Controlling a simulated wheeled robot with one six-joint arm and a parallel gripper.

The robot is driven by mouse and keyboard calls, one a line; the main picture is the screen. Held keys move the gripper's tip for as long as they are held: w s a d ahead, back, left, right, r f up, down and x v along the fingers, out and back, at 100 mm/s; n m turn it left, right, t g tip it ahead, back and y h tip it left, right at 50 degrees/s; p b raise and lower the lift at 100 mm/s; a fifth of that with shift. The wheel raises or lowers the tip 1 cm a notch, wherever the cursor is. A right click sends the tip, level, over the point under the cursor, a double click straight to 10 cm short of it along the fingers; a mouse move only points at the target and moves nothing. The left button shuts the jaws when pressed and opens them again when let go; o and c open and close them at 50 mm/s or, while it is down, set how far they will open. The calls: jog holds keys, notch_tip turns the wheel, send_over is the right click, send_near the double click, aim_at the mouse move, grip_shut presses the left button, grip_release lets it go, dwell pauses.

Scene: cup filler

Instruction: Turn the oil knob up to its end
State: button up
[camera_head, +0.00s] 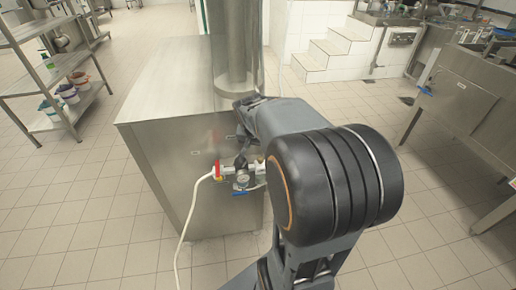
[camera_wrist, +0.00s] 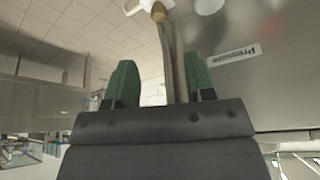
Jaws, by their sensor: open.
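I cannot tell which part is the oil knob. In the head view, a steel cabinet (camera_head: 165,140) carries a valve group on its front. It has a red handle (camera_head: 217,169), a round gauge (camera_head: 242,180) and a blue handle (camera_head: 240,193). My arm covers part of the cabinet's right side. In the wrist view, my gripper (camera_wrist: 160,78) has two green fingers spread apart, open. A brass fitting (camera_wrist: 158,12) shows at the top edge.
A pale hose (camera_head: 187,220) hangs from the valve group to the floor. A clear column (camera_head: 235,45) stands on the cabinet. A rack (camera_head: 60,70) stands at the left and a steel bench (camera_head: 465,100) at the right. The tiled floor before the cabinet's left is free.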

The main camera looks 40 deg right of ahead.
jog(key=shift+v, duration=1.3)
